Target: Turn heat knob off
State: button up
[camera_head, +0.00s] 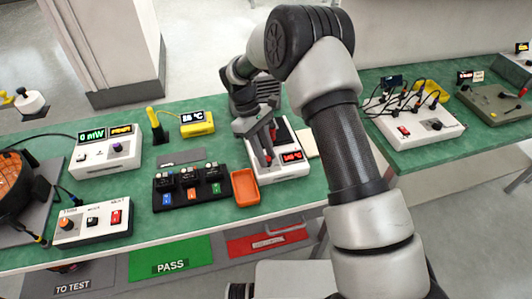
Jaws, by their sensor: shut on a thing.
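A white heating unit (278,183) with a dark top and a lit red display (292,157) stands on the green bench, just right of centre. My gripper (268,157) points down at its front panel, just left of the display. The fingers are closed together there on what appears to be the heat knob. The knob itself is hidden by the fingers, so its setting cannot be read. The display is lit, and its digits look like 145.
An orange tray (245,187) lies close left of the unit. A black rack (190,187) with several modules stands further left. A white box with switches (92,222) is at the front left. A pale pad (307,143) lies to the unit's right. A gap separates the second bench (440,150).

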jog(key=shift+s+a+n+t+h, duration=0.1)
jog(key=shift+n+t+h, duration=0.3)
jog(key=shift+n, duration=1.1)
jog(key=o, duration=1)
jog(key=shift+o, duration=0.2)
jog(key=shift+r, duration=0.1)
jog(key=p+v, duration=0.1)
jog(key=v, duration=1.6)
jog(key=shift+s+r, duration=0.2)
jog(key=shift+s, duration=0.1)
